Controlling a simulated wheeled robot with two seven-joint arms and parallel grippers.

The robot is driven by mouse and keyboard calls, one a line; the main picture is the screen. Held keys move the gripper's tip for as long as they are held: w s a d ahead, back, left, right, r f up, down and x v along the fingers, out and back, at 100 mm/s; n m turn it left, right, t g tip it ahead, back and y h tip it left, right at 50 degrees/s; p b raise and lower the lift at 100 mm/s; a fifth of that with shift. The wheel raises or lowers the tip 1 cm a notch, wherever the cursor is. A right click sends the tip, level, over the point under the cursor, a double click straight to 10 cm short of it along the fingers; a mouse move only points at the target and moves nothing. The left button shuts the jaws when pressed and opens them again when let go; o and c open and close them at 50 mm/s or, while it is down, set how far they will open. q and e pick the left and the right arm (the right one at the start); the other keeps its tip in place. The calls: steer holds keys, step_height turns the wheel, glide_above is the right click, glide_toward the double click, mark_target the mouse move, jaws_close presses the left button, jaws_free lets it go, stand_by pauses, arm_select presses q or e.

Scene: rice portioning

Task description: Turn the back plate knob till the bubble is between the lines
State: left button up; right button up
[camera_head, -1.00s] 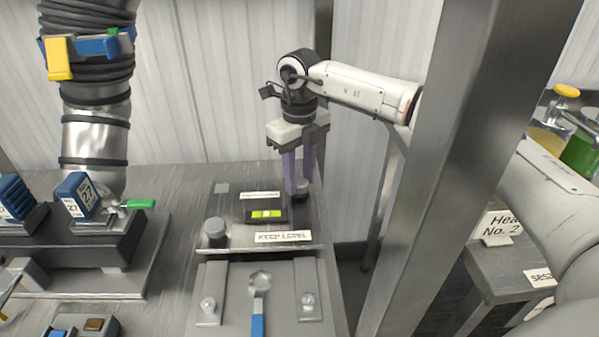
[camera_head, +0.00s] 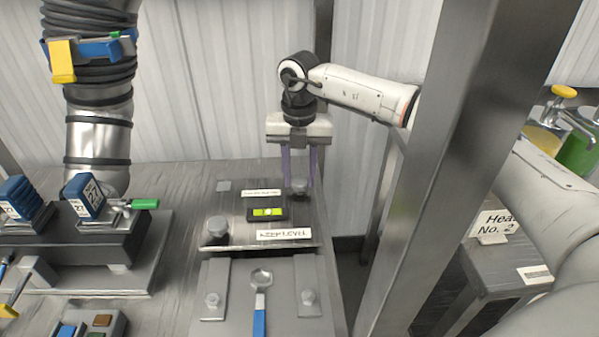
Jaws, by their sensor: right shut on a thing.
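My right gripper (camera_head: 299,178) reaches down from above at the back right corner of the steel plate (camera_head: 220,243). Its two purple fingers stand on either side of the back plate knob (camera_head: 299,189), a short grey cylinder, and are shut on it. The level (camera_head: 281,217), a dark block with a yellow-green vial (camera_head: 268,212), sits between the knobs. A pale bubble shows near the vial's middle, but it is too small to tell exactly how it sits against the lines. My left gripper is not in view.
A "KEEP LEVEL" label (camera_head: 284,234) lies at the plate's front. A blue-handled wrench (camera_head: 260,300) lies in front of it. A steel post (camera_head: 440,170) stands to the right. A ribbed duct (camera_head: 95,130) and blue counters (camera_head: 86,196) are at left.

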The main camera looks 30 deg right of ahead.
mark_target(299, 180)
steer(key=shift+w+r+m, duration=0.1)
steer(key=shift+m, duration=0.3)
steer(key=o, duration=1)
steer(key=shift+o, duration=0.2)
step_height(299, 180, up, 10)
steer(key=b, duration=0.1)
steer(key=shift+r, duration=0.15)
